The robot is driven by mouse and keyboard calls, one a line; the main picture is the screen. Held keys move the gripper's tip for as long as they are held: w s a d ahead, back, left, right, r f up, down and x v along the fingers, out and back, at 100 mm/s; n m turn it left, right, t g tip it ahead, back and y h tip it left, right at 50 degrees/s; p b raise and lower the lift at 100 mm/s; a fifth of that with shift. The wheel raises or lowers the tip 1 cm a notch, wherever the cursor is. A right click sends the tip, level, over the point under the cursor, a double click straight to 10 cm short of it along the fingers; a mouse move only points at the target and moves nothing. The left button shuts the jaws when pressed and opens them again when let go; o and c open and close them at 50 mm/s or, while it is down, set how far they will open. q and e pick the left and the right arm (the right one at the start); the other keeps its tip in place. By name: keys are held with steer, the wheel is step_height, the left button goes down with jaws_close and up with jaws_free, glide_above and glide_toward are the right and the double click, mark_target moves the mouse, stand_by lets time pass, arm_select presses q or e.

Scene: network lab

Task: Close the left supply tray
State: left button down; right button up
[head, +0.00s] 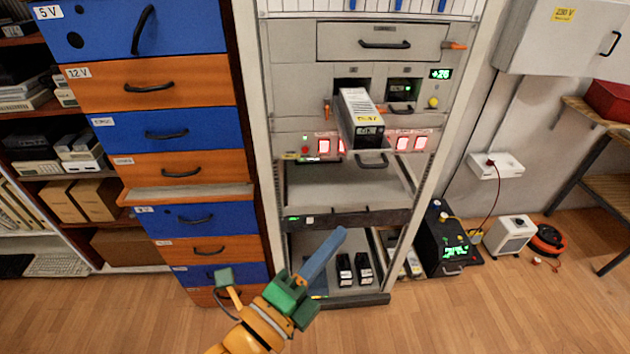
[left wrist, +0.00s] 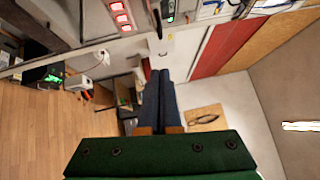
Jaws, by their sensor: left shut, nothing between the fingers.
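In the head view, a narrow grey supply unit (head: 363,117) with a yellow label sticks far out of the left of two side-by-side bays in the rack. I take it as the left supply tray. A dark handle (head: 371,163) shows below its front end. The right bay (head: 403,95) has a lit display and a handle, and looks flush. My left gripper (head: 338,236) is low in front of the rack, below the supply unit and apart from it. Its blue fingers are together and empty, as the left wrist view (left wrist: 158,80) also shows. My right gripper is not in view.
A wide shelf (head: 345,188) sits below the unit, with a dark front bar. Red-lit modules (head: 325,147) flank the unit. A cabinet of blue and orange drawers (head: 165,130) stands at left; one orange drawer is out. Black equipment (head: 447,240) stands on the floor at right.

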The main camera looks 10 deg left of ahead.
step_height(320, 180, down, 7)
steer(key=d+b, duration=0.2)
steer(key=b, duration=0.4)
arm_select(q)
steer(key=a+p+x, duration=0.1)
steer(key=p+x, duration=0.3)
steer(key=x, duration=0.9)
steer(key=shift+w+a+r, duration=0.15)
steer(key=shift+w+r, duration=0.05)
steer(key=shift+w, duration=0.5)
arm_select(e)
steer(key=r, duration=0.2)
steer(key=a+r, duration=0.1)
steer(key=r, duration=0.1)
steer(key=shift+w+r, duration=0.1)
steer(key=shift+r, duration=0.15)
